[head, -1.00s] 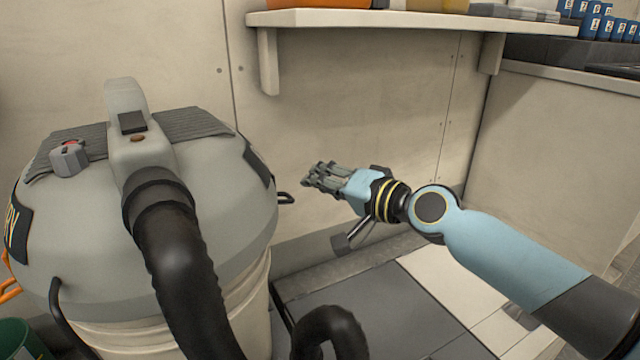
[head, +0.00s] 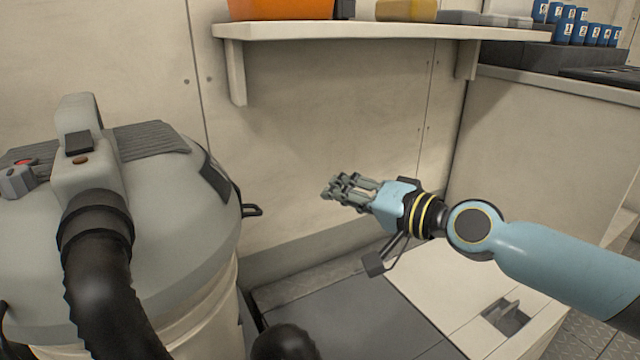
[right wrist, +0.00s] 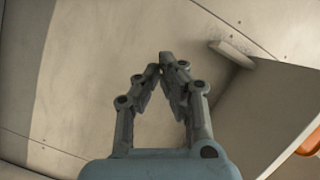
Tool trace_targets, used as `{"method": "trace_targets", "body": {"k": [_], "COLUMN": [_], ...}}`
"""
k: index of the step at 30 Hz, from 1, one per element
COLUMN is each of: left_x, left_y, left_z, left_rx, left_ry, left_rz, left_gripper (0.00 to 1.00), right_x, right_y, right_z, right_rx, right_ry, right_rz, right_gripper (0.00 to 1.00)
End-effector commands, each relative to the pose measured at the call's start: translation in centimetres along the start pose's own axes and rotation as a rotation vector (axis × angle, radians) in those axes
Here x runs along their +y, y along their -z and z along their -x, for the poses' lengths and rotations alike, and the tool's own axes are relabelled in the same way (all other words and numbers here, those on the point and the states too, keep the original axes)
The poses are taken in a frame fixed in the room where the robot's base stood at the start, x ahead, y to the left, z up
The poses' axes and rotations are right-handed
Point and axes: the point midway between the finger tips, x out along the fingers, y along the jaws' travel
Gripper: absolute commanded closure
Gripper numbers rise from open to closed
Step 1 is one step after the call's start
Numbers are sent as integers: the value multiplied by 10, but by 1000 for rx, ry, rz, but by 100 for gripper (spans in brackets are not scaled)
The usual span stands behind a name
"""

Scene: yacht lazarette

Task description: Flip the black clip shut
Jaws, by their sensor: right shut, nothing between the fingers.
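A black clip (head: 252,210) juts out from the right side of the grey vacuum drum (head: 175,245), just under its lid. It looks like a small loop sticking outward, swung away from the drum wall. My right gripper (head: 330,188) is to the right of the clip, apart from it, pointing left. Its fingers are shut and empty; the right wrist view also shows the fingertips together (right wrist: 167,65), with bare wall panel behind them. The clip is not seen in the right wrist view. My left gripper is not in view.
A thick black hose (head: 95,255) runs down the drum's front. A white shelf (head: 380,31) with an orange box (head: 280,8) is on the wall above. A white counter block (head: 560,150) stands at the right. The space between gripper and drum is clear.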

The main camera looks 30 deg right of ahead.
Motion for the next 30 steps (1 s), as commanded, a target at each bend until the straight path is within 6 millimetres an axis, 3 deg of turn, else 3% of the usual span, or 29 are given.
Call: {"method": "trace_targets", "body": {"k": [7, 14, 26, 28, 30], "left_x": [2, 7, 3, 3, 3], "left_y": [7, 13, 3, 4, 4], "left_z": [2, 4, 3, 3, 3], "left_rx": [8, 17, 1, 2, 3], "left_ry": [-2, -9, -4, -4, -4], "left_rz": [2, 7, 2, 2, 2], "left_gripper": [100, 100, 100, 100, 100], "right_x": [2, 2, 3, 9, 32], "right_y": [0, 0, -2, -9, -22], "right_z": [25, 27, 28, 30, 36], "right_rx": [-1, 0, 0, 7, 17], "right_ry": [0, 1, -2, -14, -61], "right_rz": [0, -1, -5, -33, -56], "right_gripper": [100, 100, 100, 100, 100]}}
